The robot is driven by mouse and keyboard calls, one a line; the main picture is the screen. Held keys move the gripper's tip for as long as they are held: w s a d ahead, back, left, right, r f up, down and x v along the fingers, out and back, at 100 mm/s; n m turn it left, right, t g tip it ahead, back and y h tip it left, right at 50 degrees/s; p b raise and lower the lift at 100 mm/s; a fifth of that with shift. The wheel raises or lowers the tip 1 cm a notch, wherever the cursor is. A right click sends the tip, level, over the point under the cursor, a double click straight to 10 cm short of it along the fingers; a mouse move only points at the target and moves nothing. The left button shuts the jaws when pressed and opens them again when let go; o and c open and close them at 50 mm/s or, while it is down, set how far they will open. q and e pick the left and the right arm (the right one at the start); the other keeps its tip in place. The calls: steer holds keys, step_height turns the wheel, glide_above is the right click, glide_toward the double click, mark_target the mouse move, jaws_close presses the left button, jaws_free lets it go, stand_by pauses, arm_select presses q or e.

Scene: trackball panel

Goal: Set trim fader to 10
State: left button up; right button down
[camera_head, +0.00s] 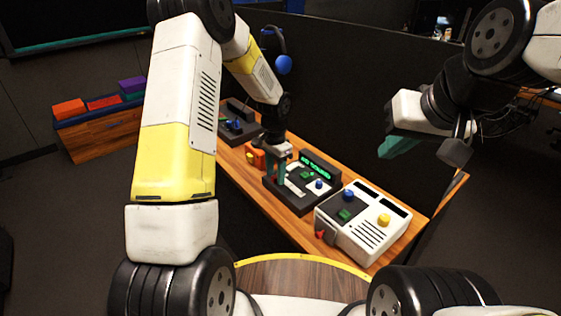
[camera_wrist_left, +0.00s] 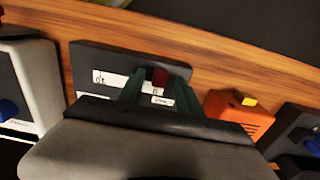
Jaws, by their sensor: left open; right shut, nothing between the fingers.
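The black trackball panel (camera_head: 288,200) sits mid-desk in the head view, with a lit green display (camera_head: 319,170), a blue ball (camera_head: 319,184), a green part (camera_head: 307,175) and a pale strip (camera_head: 295,187). My left gripper (camera_head: 283,168) is over the panel's left part. In the left wrist view its green fingers (camera_wrist_left: 158,92) are open, with a red cap (camera_wrist_left: 160,77), apparently the fader's, between or just beyond them. Whether they touch it I cannot tell. White labels (camera_wrist_left: 109,80) lie beside it; their text is unclear. My right gripper (camera_head: 400,146) is shut and empty, raised at the right.
A white console (camera_head: 365,237) with blue and yellow knobs stands right of the panel. An orange box (camera_head: 256,156) and another dark device (camera_head: 240,131) stand left of it. A dark partition (camera_head: 345,100) rises behind the wooden desk (camera_head: 243,176).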

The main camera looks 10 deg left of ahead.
arm_select(q)
steer(key=shift+f, duration=0.3)
jaws_close()
stand_by(1.3)
